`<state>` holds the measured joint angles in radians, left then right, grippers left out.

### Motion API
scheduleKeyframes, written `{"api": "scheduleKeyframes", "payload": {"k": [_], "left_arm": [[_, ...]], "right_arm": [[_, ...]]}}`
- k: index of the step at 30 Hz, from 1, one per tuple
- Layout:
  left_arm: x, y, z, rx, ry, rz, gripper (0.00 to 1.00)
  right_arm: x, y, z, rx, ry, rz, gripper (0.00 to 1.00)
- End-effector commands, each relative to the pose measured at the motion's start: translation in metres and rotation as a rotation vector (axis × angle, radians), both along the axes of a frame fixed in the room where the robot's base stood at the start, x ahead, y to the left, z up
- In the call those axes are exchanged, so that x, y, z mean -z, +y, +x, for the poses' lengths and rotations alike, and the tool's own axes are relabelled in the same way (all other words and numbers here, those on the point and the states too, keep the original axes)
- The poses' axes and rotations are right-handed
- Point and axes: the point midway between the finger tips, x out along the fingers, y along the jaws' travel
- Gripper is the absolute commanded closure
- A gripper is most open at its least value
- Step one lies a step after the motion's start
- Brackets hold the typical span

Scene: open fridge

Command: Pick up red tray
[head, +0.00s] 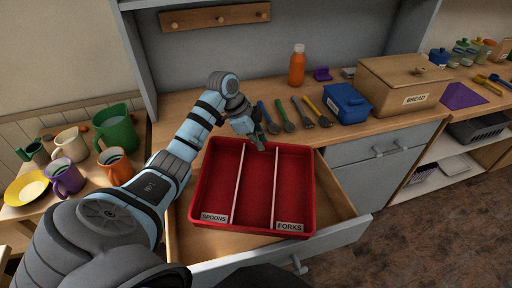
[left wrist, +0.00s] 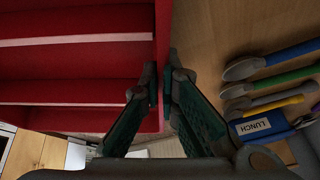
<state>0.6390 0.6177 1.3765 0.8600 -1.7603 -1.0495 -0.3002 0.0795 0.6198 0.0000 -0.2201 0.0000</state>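The red tray (head: 206,173) sits in the open wooden drawer, its far end close to the counter edge. It has three empty compartments split by two pale dividers, with SPOONS and FORKS labels at the near end. In the left wrist view its red wall (left wrist: 163,40) runs between my fingers. My left gripper (head: 258,140) is at the tray's far wall, with one finger inside and one outside. In the left wrist view the fingertips (left wrist: 162,85) are closed against both sides of the wall. My right gripper is not in view.
Several spoons (head: 287,122) lie on the counter behind the tray. Mugs and a green pitcher (head: 115,128) crowd the left table. The open drawer (head: 335,240) juts out.

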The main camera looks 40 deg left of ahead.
Motion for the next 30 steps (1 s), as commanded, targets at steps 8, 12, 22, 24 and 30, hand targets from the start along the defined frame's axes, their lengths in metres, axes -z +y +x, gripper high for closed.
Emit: {"api": "scheduleKeyframes", "payload": {"k": [8,12,22,24,30], "left_arm": [[-0.004,0.0,0.0,-0.001,-0.002,0.0,1.0],[-0.019,0.0,0.001,-0.001,-0.003,0.001,1.0],[-0.129,0.0,0.001,0.0,-0.007,0.0,1.0],[-0.158,0.0,0.0,0.0,-0.001,-0.001,1.0],[-0.195,0.0,0.0,0.0,-0.001,-0.001,1.0]], "right_arm": [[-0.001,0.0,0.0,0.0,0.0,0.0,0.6],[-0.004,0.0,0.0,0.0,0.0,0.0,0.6],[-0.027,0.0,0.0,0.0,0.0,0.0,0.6],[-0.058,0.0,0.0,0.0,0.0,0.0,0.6],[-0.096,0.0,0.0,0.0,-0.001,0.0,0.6]]}}
